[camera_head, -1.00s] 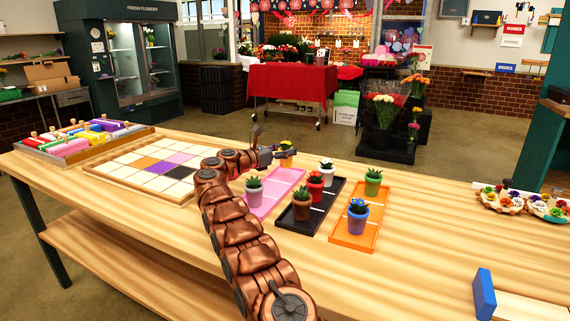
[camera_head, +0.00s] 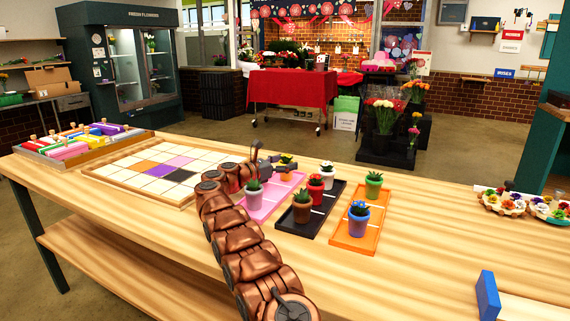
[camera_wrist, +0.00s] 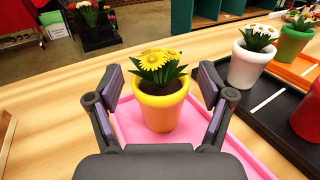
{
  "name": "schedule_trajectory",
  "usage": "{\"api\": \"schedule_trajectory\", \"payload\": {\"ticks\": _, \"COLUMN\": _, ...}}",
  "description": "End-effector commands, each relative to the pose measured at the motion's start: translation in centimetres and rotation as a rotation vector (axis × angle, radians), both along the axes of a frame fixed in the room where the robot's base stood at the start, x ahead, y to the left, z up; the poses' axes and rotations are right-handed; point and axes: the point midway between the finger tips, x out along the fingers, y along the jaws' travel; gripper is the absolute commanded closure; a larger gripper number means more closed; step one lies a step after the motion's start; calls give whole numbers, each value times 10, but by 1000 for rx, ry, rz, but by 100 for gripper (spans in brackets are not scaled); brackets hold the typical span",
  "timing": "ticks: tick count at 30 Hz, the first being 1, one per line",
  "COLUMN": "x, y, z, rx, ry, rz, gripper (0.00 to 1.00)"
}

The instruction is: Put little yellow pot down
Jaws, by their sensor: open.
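The little yellow pot (camera_wrist: 161,106) holds yellow flowers and stands upright on the pink tray (camera_wrist: 130,122) in the wrist view. My gripper (camera_wrist: 164,83) is open, with one finger on each side of the pot and a visible gap at both sides. In the head view, the yellow pot (camera_head: 285,168) is at the far end of the pink tray (camera_head: 262,205), partly hidden by my gripper (camera_head: 272,163). A lavender pot (camera_head: 253,199) stands nearer on the same tray.
Right of the pink tray, a black tray (camera_head: 322,218) holds white (camera_head: 327,180), red (camera_head: 315,190) and brown (camera_head: 301,211) pots. An orange tray (camera_head: 345,243) holds green (camera_head: 373,188) and blue (camera_head: 358,222) pots. A tile board (camera_head: 120,176) lies left.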

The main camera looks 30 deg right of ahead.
Motion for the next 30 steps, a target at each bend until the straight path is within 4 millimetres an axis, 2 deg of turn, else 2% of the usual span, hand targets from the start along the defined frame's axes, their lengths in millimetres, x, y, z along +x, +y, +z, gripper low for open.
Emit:
{"api": "schedule_trajectory", "payload": {"ticks": 8, "x": 0, "y": 0, "z": 2, "rx": 0, "ry": 0, "rz": 0, "gripper": 19}}
{"api": "schedule_trajectory", "payload": {"ticks": 11, "x": 1, "y": 8, "z": 1, "rx": 0, "ry": 0, "rz": 2, "gripper": 19}}
{"api": "schedule_trajectory", "payload": {"ticks": 24, "x": -2, "y": 88, "z": 1, "rx": -1, "ry": 0, "rz": 1, "gripper": 19}}
{"api": "schedule_trajectory", "payload": {"ticks": 30, "x": -3, "y": 112, "z": 1, "rx": 0, "ry": 0, "rz": 2, "gripper": 19}}
